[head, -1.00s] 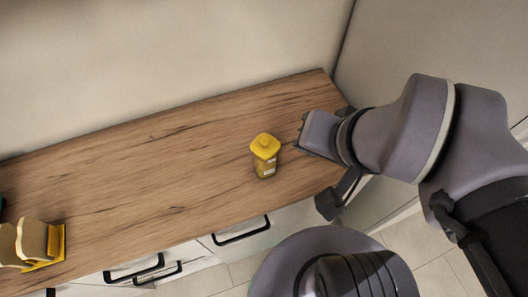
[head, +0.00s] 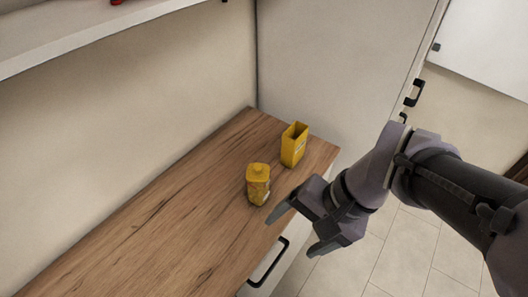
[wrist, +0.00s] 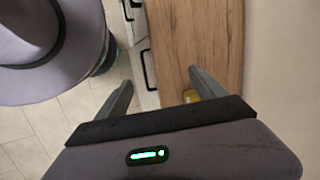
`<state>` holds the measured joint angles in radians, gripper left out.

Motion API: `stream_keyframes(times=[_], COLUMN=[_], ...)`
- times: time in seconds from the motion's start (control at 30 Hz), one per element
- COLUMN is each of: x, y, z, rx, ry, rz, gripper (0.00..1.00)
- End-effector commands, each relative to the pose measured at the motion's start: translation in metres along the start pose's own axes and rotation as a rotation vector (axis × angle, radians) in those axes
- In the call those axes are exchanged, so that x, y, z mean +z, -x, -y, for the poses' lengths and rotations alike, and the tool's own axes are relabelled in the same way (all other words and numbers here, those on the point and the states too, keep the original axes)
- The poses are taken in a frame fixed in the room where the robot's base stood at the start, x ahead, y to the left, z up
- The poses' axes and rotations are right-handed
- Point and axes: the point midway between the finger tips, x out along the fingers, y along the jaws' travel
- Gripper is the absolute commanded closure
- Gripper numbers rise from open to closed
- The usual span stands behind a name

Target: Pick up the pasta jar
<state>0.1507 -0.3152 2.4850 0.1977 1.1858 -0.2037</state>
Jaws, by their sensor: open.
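The pasta jar (head: 258,186), a yellow lidded jar with a printed side, stands upright on the wooden counter near its front edge. My gripper (head: 293,234) is open and empty, to the right of and in front of the jar, with a gap between them. In the wrist view the two fingers of my gripper (wrist: 160,78) are spread, with the counter edge between them. A small yellow patch (wrist: 188,96) shows beside the right-hand finger there, mostly hidden; I cannot tell which yellow container it is.
A yellow open-topped box (head: 294,146) stands close behind and right of the jar, near a tall pale panel (head: 340,70). The wooden counter (head: 150,240) is clear to the left. A drawer handle (head: 268,262) juts out below the front edge. A shelf (head: 110,30) hangs upper left.

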Motion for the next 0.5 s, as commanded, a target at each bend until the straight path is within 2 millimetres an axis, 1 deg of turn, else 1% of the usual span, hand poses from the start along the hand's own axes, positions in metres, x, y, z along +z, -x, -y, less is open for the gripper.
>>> stream_keyframes(times=[0.03,0.2,0.33,0.37,0.43,0.47,0.5], x=[-0.001,-0.004,-0.016,-0.02,-0.036,-0.046,-0.062], y=[-0.007,-0.03,-0.049,-0.054,-0.067,-0.074,-0.084], z=[0.0,0.009,0.018,0.02,0.025,0.026,0.027], rx=[-0.011,-0.094,-0.203,-0.238,-0.34,-0.395,-0.481], ry=[-0.043,-0.2,-0.361,-0.406,-0.532,-0.596,-0.692], rz=[0.056,0.259,0.429,0.47,0.571,0.613,0.668], gripper=[0.2,0.2,0.2,0.2,0.2,0.2,0.2])
